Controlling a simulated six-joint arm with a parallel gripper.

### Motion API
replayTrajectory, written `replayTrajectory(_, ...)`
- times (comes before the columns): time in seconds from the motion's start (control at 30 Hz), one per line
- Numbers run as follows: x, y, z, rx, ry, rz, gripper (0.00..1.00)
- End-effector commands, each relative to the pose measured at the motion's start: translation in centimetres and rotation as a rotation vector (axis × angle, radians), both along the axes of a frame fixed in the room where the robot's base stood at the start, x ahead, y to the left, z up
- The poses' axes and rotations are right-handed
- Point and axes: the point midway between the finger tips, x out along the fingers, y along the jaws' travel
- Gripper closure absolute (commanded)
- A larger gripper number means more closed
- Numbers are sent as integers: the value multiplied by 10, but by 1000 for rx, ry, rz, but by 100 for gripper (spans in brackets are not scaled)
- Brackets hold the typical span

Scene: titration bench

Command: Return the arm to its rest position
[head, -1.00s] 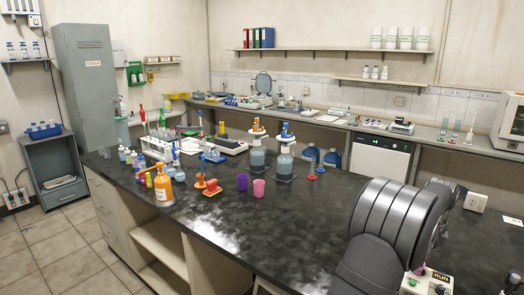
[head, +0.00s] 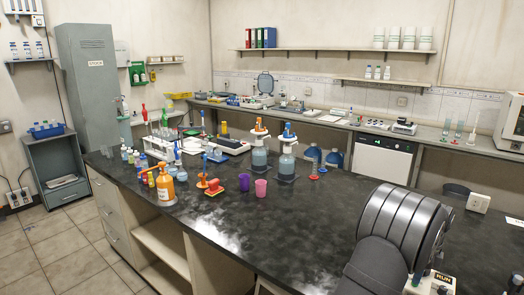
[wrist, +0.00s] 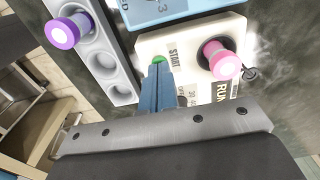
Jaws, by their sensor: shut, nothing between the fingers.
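My gripper (wrist: 158,72) shows in the wrist view, with its two blue-grey fingers shut together and nothing between them. The fingertips are beside the green START button (wrist: 158,60) on a cream control box (wrist: 185,42); I cannot tell whether they touch it. In the head view my dark, ribbed arm (head: 402,225) is bent over the right front of the bench, and the gripper is hidden. The box's corner marked RUN (head: 440,279) shows beside the arm.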

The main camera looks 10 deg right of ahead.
Motion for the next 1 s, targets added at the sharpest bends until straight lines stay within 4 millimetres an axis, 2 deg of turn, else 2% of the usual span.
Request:
replayTrajectory(0.2,0,0,-6,0,0,0,100)
replayTrajectory(0.57,0,0,-1,-1,-1,0,100)
replayTrajectory(0.77,0,0,20,-2,-2,0,100)
replayTrajectory(1.0,0,0,63,-4,-2,0,100)
